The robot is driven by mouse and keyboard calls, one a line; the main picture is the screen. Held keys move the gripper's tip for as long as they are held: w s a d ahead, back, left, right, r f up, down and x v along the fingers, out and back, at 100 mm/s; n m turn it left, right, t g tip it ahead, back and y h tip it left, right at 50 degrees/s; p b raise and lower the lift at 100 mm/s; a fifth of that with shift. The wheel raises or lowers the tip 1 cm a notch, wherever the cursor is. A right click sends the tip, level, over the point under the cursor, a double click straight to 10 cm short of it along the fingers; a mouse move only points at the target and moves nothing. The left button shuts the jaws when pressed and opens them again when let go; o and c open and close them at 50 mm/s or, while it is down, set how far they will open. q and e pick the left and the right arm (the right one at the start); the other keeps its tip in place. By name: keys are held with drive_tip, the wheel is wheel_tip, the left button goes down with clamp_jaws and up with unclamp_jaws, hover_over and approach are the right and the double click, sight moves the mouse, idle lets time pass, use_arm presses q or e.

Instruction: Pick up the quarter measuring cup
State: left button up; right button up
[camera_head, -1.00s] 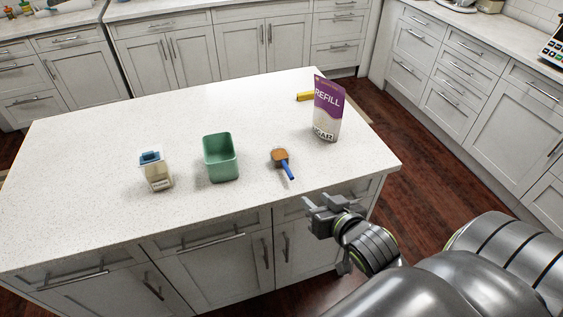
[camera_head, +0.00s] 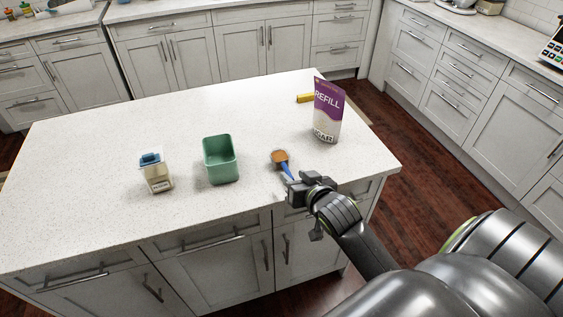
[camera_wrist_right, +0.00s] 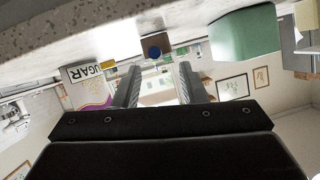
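The quarter measuring cup (camera_head: 279,156) lies on the white countertop, a small round cup with brown inside and a blue handle pointing toward the front edge. My right gripper (camera_head: 293,188) is at the handle's near end, with part of the handle hidden by it. In the right wrist view the cup (camera_wrist_right: 155,42) shows with the blue handle end facing the camera, between and just beyond the tips of my open right gripper (camera_wrist_right: 158,70). I cannot tell whether the fingers touch the handle. My left gripper is not in view.
A green container (camera_head: 221,160) stands left of the cup, and a blue-lidded container (camera_head: 155,173) further left. A purple and white sugar refill bag (camera_head: 327,110) stands right and behind, with a yellow object (camera_head: 305,98) near it. The counter (camera_head: 90,150) is otherwise clear.

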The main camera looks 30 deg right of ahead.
sight(287, 169)
drive_tip(key=shift+d+p+x, duration=0.1)
drive_tip(key=shift+p+x, duration=0.25)
drive_tip(key=shift+x, duration=1.1)
drive_tip(key=shift+d+p+x, duration=0.15)
drive_tip(key=shift+p+x, duration=0.2)
drive_tip(key=shift+x, duration=1.1)
clamp_jaws()
